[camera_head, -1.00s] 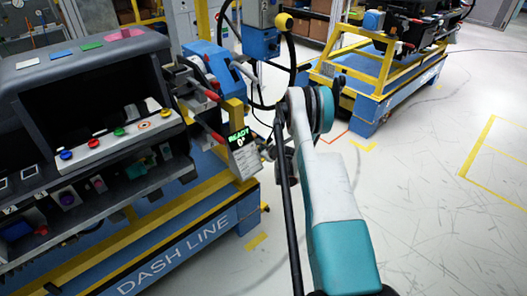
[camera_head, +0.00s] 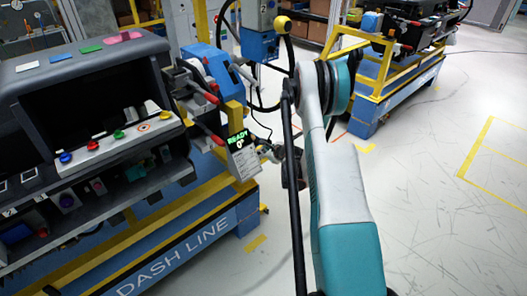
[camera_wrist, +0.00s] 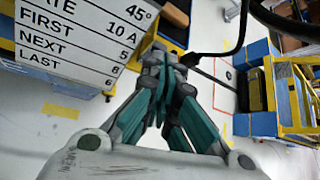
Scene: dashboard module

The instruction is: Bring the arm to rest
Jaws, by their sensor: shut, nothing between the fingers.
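My arm, white and teal, rises from the bottom of the head view and bends at a joint near the middle. My gripper (camera_wrist: 163,60) shows in the wrist view with its teal and grey fingers together and nothing between them. It hangs over bare floor between the blue and yellow frames. In the head view the gripper is mostly hidden behind my arm and small. The dashboard module (camera_head: 90,100) stands on its cart at the left, apart from my arm.
A placard (camera_head: 242,158) hangs at the cart's right end; it also shows close by in the wrist view (camera_wrist: 80,35). A blue cart (camera_head: 375,110) stands at the back right. A black hose (camera_head: 290,60) loops behind my arm. The floor at right is clear.

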